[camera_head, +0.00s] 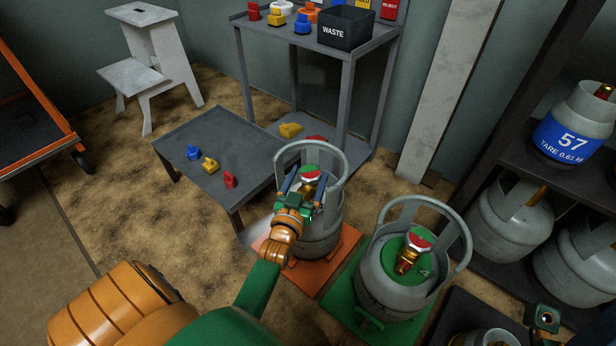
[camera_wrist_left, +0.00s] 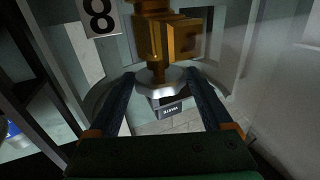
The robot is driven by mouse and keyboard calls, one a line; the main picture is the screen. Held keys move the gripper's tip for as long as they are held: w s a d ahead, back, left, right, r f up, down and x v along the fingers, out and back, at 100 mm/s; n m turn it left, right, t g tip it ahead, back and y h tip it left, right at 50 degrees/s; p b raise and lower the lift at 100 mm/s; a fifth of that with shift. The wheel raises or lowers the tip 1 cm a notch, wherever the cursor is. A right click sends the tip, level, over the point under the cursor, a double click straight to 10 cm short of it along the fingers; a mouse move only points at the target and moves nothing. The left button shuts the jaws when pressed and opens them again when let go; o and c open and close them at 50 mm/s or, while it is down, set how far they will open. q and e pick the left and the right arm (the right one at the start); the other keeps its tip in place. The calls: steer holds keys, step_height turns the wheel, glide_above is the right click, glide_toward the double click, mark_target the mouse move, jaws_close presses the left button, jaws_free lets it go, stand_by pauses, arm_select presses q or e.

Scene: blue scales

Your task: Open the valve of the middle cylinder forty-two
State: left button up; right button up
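A grey cylinder (camera_head: 317,243) with a red, white and green valve top (camera_head: 310,173) stands on an orange-red mat (camera_head: 325,279). My left gripper (camera_head: 307,183) is at this valve, its dark fingers spread. In the left wrist view, the fingers (camera_wrist_left: 160,88) lie either side of a pale handwheel (camera_wrist_left: 158,80) under a brass valve body (camera_wrist_left: 163,38); contact cannot be told. Another grey cylinder (camera_head: 390,292), between this one and one at the bottom edge, has a green top marked with a partly hidden "4". Its valve (camera_head: 421,238) is untouched. My right gripper (camera_head: 543,318) shows only partly at bottom right.
A low grey table (camera_head: 225,150) holds blue, yellow and red pieces. Behind stands a rack (camera_head: 345,48) with a WASTE bin (camera_head: 345,26). A shelf at right holds cylinder 57 (camera_head: 570,135) and others. Another cylinder (camera_head: 487,338) is cut off at the bottom. Round guards surround the valves.

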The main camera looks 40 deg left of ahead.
arm_select(q)
steer(key=shift+o, duration=0.6)
